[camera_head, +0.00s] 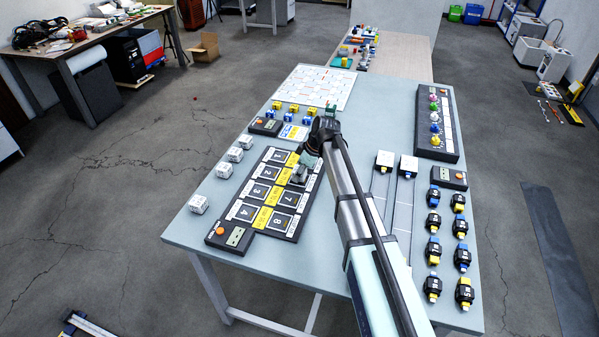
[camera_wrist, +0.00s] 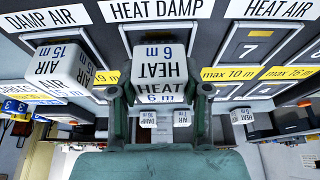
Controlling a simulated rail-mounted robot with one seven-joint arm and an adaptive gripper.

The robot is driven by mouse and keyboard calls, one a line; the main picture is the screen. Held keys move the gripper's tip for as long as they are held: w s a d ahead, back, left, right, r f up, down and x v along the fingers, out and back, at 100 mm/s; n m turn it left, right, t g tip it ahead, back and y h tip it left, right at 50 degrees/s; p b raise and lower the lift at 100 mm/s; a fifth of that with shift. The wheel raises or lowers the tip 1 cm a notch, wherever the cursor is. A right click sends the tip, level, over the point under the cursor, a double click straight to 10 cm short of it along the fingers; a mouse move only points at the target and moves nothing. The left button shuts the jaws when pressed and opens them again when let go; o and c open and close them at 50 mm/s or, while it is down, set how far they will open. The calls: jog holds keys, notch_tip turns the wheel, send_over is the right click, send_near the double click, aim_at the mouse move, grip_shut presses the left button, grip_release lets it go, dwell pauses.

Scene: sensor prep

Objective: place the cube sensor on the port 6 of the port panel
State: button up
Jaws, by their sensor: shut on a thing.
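My gripper (camera_wrist: 160,100) is shut on a white cube sensor (camera_wrist: 160,68) marked HEAT and 6 m. It holds the cube in front of the port below the HEAT DAMP label (camera_wrist: 156,9), whose number is hidden. I cannot tell whether the cube touches the panel. Another white cube (camera_wrist: 58,68), marked AIR 15 m, is at the left in the wrist view, by the DAMP AIR label. Port 7 (camera_wrist: 252,47) shows bare at the right. In the head view, my gripper (camera_head: 300,176) is over the right column of the black port panel (camera_head: 236,229), and hides port 6.
Several white cubes (camera_head: 235,154) stand on the table left of the panel. A box with an orange button (camera_head: 230,236) is at the panel's near end. The table's near-left area (camera_head: 190,232) is clear.

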jog(key=shift+f, duration=0.25)
jog(key=shift+f, duration=0.2)
jog(key=o, duration=1.1)
jog(key=shift+o, duration=0.2)
jog(key=shift+r, duration=0.1)
jog(key=shift+r, duration=0.2)
jog(key=b+v, duration=0.2)
jog(key=v, duration=0.9)
jog(key=shift+d+r, duration=0.2)
jog(key=shift+r, duration=0.2)
